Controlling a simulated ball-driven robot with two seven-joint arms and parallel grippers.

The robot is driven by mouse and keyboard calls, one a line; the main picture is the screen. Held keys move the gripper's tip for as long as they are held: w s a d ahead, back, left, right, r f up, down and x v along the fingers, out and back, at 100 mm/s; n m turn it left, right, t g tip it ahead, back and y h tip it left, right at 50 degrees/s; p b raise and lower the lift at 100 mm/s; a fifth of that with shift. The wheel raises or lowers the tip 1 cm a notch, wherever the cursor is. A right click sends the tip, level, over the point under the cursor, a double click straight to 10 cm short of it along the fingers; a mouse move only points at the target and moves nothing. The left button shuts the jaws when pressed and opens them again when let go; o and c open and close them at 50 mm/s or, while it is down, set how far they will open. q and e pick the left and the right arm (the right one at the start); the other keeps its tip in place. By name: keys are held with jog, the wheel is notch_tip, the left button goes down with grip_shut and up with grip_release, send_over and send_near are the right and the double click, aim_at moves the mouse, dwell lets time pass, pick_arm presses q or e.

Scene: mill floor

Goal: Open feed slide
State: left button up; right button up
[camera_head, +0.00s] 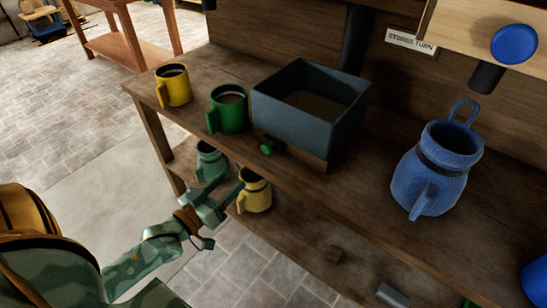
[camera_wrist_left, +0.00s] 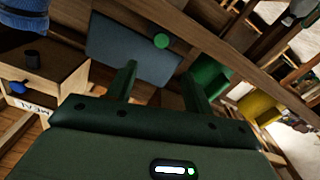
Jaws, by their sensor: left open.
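A blue-grey open-topped hopper (camera_head: 310,105) stands on the wooden bench, brown inside. A round green knob (camera_head: 267,147) sticks out low at its front; it looks like the feed slide's knob. The knob also shows in the left wrist view (camera_wrist_left: 161,41), against the hopper's grey-blue side (camera_wrist_left: 108,40). My left gripper (camera_head: 233,181) is open and empty, below and to the left of the knob and apart from it. In the wrist view its two fingers (camera_wrist_left: 160,82) point toward the hopper, with the knob beyond them. My right gripper does not show.
A yellow mug (camera_head: 173,85) and a green mug (camera_head: 229,107) stand left of the hopper. A pale green mug (camera_head: 211,162) and another yellow mug (camera_head: 256,190) are below the bench top. A blue jug (camera_head: 439,165) stands right. A wooden box (camera_wrist_left: 45,78) has a blue knob.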

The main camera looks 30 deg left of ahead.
aim_at(265, 151)
pick_arm(q)
jog(key=w+b, duration=0.1)
jog(key=w, duration=0.3)
jog(key=w+b, duration=0.1)
jog(key=w, duration=0.4)
jog(key=w+d+b, duration=0.1)
jog(key=w+b, duration=0.1)
jog(key=w, duration=0.3)
jog(key=shift+w+f, duration=0.2)
jog(key=shift+f, duration=0.1)
jog(key=shift+w+r, duration=0.15)
jog(key=shift+w, duration=0.25)
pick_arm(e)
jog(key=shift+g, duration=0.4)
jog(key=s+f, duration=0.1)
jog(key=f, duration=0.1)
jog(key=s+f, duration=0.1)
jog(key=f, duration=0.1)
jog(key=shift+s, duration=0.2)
